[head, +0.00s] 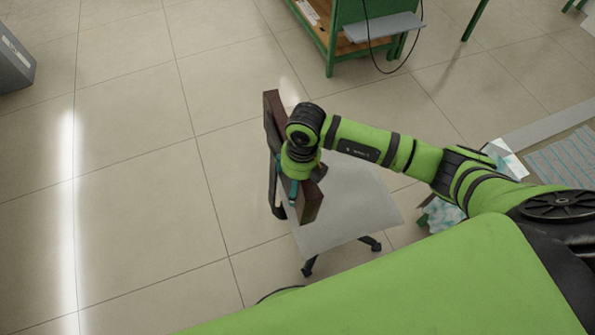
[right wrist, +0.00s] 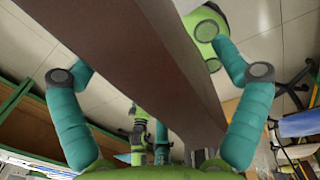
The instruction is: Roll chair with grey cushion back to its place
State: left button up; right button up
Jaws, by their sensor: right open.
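The chair has a light grey seat cushion (head: 345,208) and a dark brown backrest (head: 311,204), and stands upright on dark casters on the floor in the head view. My right gripper (head: 291,190) is at the top edge of the backrest, partly hidden by its own wrist. In the right wrist view the brown backrest (right wrist: 140,60) runs between the two teal fingers of this gripper, which are spread on either side with gaps visible. The gripper is open around the backrest, not clamped. My left gripper is out of view.
A green-framed workbench (head: 335,45) with a shelf and a hanging cable stands at the top. A grey box (head: 14,62) is at the far left. Papers or cloths (head: 508,160) lie at the right. The tiled floor left of the chair is clear.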

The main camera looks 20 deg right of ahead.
jog(key=c, duration=1.5)
jog(key=shift+c, duration=1.3)
jog(key=shift+s, duration=0.1)
pick_arm(q)
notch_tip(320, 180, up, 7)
jog(key=p, duration=0.6)
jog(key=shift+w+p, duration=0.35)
jog(key=shift+p, duration=0.05)
pick_arm(e)
jog(key=s+d, duration=0.3)
jog(key=s, duration=0.3)
jog(key=s+d, duration=0.3)
jog(key=s, duration=0.4)
jog(key=s+d, duration=0.3)
jog(key=s, duration=0.4)
jog(key=shift+s+d+f, duration=0.1)
jog(key=shift+s+d, duration=0.1)
jog(key=shift+d, duration=0.05)
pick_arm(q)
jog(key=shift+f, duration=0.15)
pick_arm(e)
jog(key=shift+w, duration=0.15)
